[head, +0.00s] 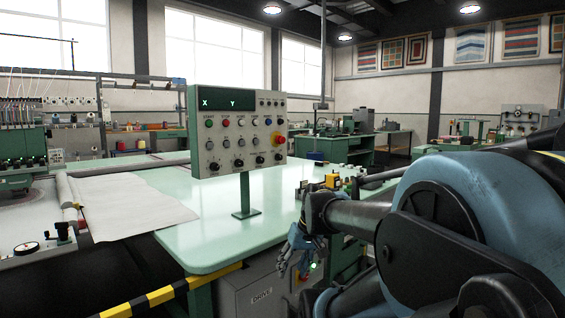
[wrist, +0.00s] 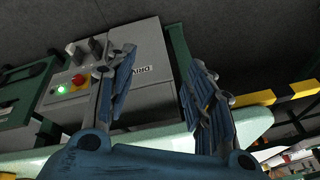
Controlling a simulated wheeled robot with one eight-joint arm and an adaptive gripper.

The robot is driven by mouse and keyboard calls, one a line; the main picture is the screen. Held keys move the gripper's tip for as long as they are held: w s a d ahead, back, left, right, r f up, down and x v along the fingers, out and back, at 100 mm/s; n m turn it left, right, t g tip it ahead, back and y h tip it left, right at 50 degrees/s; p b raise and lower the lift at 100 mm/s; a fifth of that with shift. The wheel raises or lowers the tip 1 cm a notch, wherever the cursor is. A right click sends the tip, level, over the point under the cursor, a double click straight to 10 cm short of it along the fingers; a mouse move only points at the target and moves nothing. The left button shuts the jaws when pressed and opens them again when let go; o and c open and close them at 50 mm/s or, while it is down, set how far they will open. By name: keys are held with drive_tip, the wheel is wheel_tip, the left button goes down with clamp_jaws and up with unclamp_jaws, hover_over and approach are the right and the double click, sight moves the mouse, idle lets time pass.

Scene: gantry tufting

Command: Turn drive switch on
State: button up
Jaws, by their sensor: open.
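The grey drive box (head: 240,297), with a label reading DRIVE, is mounted below the mint-green tabletop. In the wrist view the box (wrist: 150,48) appears rotated, behind my fingers. Its panel carries a dark knob or switch (wrist: 73,49), another beside it (wrist: 95,46), a red button (wrist: 79,80) on a yellow base, and a lit green lamp (wrist: 61,90). Which control is the drive switch, and its setting, I cannot tell. My gripper (wrist: 163,60) is open and empty, its fingers apart in front of the box. In the head view my gripper (head: 292,263) hides part of the panel.
A control console (head: 240,125) with a display reading X Y stands on the table (head: 200,240). White cloth (head: 125,205) lies at left. Small parts (head: 325,183) sit on the tabletop near my arm.

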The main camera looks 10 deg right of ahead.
drive_tip(key=w+a+r+n+t+y, duration=0.2)
drive_tip(key=w+r+y, duration=0.2)
drive_tip(key=w+r, duration=0.6)
drive_tip(key=n+t+y, duration=0.3)
drive_tip(key=t+y, duration=0.1)
drive_tip(key=t, duration=0.6)
approach(281, 158)
drive_tip(key=x, duration=0.9)
drive_tip(key=shift+w, duration=0.15)
drive_tip(key=c, duration=1.1)
